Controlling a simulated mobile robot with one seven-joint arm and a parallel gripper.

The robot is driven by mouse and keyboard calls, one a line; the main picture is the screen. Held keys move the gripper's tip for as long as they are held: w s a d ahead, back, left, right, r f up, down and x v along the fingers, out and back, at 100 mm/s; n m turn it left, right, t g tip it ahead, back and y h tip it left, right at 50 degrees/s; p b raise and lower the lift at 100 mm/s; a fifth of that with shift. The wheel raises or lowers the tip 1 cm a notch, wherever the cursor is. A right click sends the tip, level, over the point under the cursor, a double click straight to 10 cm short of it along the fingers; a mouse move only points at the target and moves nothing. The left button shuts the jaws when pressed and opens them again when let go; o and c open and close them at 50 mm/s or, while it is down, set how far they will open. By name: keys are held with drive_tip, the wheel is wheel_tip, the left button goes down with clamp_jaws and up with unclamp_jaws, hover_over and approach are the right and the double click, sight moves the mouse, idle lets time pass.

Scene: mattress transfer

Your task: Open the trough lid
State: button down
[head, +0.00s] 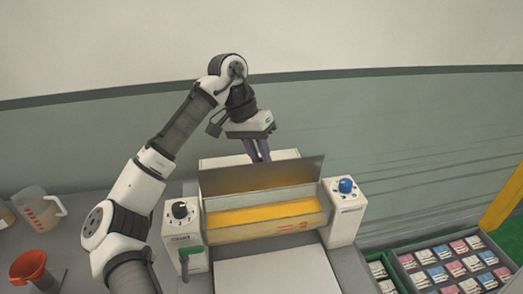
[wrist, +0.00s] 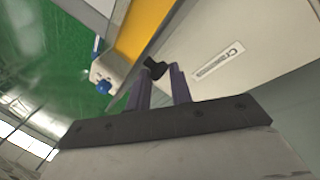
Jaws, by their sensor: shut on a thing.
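The trough lid (head: 290,174) is a grey panel standing tilted up along the back of the trough in the head view. The trough (head: 270,215) shows its yellow inside below the lid. My gripper (head: 259,158) is behind the lid's upper edge, pointing down. In the wrist view my gripper (wrist: 160,82) has its two purple fingers shut on a small dark handle (wrist: 156,67) by the lid's edge. The fingertips are partly hidden behind the lid in the head view.
A box with a blue button (head: 346,185) stands right. A measuring jug (head: 38,208) and orange funnel (head: 30,266) are at far left. A crate of packets (head: 403,261) is at lower right.

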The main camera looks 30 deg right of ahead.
drive_tip(key=shift+w+f+g+y, duration=0.4)
drive_tip(key=shift+w+f+g, duration=0.4)
drive_tip(key=shift+w+g, duration=0.2)
drive_tip(key=c, duration=1.2)
unclamp_jaws()
drive_tip(key=shift+a, duration=0.15)
drive_tip(key=shift+r, duration=0.1)
drive_tip(key=shift+r, duration=0.1)
drive_tip(key=v, duration=1.3)
drive_tip(key=shift+w+r, duration=0.25)
drive_tip(key=shift+w, duration=0.05)
